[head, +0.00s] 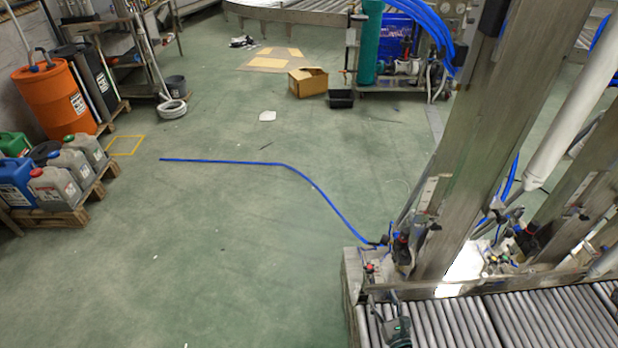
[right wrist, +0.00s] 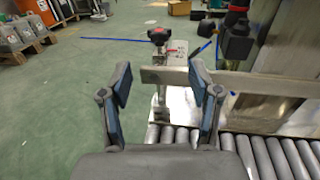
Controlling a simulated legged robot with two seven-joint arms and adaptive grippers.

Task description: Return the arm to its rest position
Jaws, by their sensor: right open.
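My right gripper (head: 396,322) shows at the bottom of the head view, dark grey, over the near left end of the roller conveyor (head: 455,325). In the right wrist view, my right gripper (right wrist: 162,85) has its two blue-padded fingers wide apart, with nothing held between them. The gripper is apart from the knob. My left gripper is in neither view.
Steel posts (head: 500,150) and valve fittings rise from the conveyor at right. A blue hose (head: 230,162) lies across the green floor. Canisters (head: 55,188) on a pallet and an orange drum (head: 55,100) stand at left. The middle floor is mostly clear.

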